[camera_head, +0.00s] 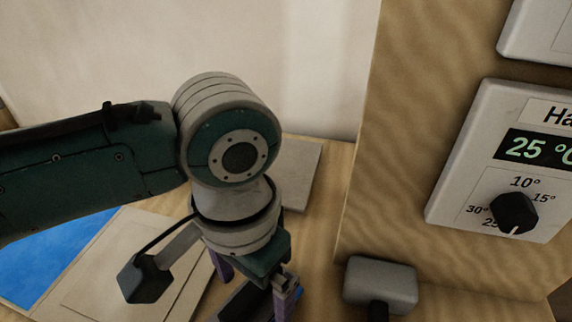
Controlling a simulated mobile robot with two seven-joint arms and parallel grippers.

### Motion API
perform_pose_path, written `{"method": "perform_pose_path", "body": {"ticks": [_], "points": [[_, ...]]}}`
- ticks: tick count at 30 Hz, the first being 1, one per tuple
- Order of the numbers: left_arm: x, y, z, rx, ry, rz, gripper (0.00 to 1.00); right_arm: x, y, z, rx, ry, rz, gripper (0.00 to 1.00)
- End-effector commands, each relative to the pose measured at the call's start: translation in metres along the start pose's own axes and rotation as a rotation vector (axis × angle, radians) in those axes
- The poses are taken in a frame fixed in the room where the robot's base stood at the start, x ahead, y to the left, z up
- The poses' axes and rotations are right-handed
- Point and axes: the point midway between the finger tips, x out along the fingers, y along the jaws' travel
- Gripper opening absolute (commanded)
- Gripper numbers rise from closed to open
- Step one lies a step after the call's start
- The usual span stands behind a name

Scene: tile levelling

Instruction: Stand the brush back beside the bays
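My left gripper (258,298) points down at the bottom centre, below the wrist of my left arm. Its two purple fingers stand apart, and the picture's lower edge cuts off their tips. A dark piece shows between them; I cannot tell whether it is a held object or part of the gripper. I cannot make out the brush or the bays with certainty. My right gripper is not in view.
A grey block with a dark handle (380,282) is right of the gripper. Flat pale tiles (92,262) and a blue sheet (38,262) lie at left; another pale slab (304,172) lies behind the wrist. A wooden panel at right carries a dial unit (470,170) reading 25 °C.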

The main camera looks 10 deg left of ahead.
Motion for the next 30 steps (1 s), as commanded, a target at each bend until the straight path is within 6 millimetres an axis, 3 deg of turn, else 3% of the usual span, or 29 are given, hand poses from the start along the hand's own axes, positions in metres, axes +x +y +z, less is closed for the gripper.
{"method": "perform_pose_path", "body": {"ticks": [3, 9, 15, 22, 30], "points": [[-0.031, 0.0, -0.001, 0.002, 0.004, 0.001, 0.98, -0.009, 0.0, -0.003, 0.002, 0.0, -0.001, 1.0], [-0.074, 0.0, -0.001, 0.002, 0.003, 0.0, 0.98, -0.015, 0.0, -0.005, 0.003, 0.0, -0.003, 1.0], [-0.098, 0.0, 0.0, 0.001, 0.0, 0.0, 0.98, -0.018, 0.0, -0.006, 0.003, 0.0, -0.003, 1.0], [-0.101, 0.004, 0.002, 0.006, 0.007, 0.014, 0.98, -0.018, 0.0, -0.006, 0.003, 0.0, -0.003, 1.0], [-0.081, 0.047, 0.029, 0.002, 0.181, 0.182, 0.98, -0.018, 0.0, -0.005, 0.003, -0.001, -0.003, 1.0]]}}
